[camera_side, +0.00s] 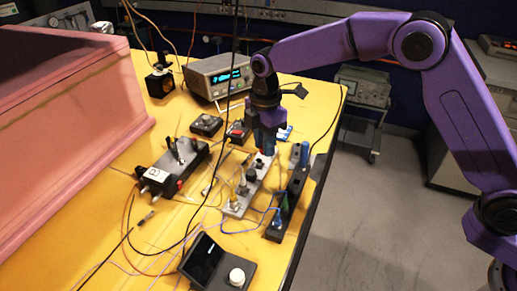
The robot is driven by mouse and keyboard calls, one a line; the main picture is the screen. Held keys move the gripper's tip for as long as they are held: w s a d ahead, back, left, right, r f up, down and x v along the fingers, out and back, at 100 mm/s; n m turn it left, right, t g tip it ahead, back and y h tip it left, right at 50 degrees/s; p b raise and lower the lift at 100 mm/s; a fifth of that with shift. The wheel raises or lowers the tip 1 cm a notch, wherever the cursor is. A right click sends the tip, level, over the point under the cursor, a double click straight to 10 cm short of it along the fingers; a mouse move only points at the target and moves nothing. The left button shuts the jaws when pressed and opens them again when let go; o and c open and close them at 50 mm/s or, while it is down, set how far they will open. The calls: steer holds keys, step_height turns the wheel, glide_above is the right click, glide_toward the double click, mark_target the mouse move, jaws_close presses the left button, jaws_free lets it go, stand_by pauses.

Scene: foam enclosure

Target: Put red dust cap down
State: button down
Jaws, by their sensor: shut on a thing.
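My gripper (267,143) points down over the far end of a grey metal block (237,209) with several fittings on top. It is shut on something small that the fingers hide. Blue shows at the fingertips, and I cannot tell whether it belongs to the fingers or to a part below. I cannot make out a red dust cap in the jaws. A small dark box with a red patch (237,130) stands just left of my gripper, and I cannot tell what that patch is.
A black rail (279,225) with an upright blue cylinder (304,154) stands right of the block. A black box (172,168) with levers, a display unit (203,262) and loose cables lie on the yellow table (112,215). A bench instrument (218,77) stands behind; pink foam (70,105) walls the left.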

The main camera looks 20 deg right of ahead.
steer(key=s+d+r, duration=0.6)
steer(key=s+r, duration=0.2)
steer(key=s, duration=0.2)
steer(key=w+d+f, duration=0.1)
steer(key=w+d, duration=0.3)
steer(key=d, duration=0.4)
steer(key=w+d+f, duration=0.1)
steer(key=w+d, duration=0.2)
steer(key=d, duration=0.5)
glide_above(309, 132)
steer(key=s, duration=0.1)
steer(key=shift+m, duration=0.3)
step_height(309, 132, down, 9)
steer(key=shift+d+r, duration=0.15)
steer(key=shift+w+f, duration=0.6)
steer(key=shift+f, duration=1.6)
steer(key=shift+f, duration=0.1)
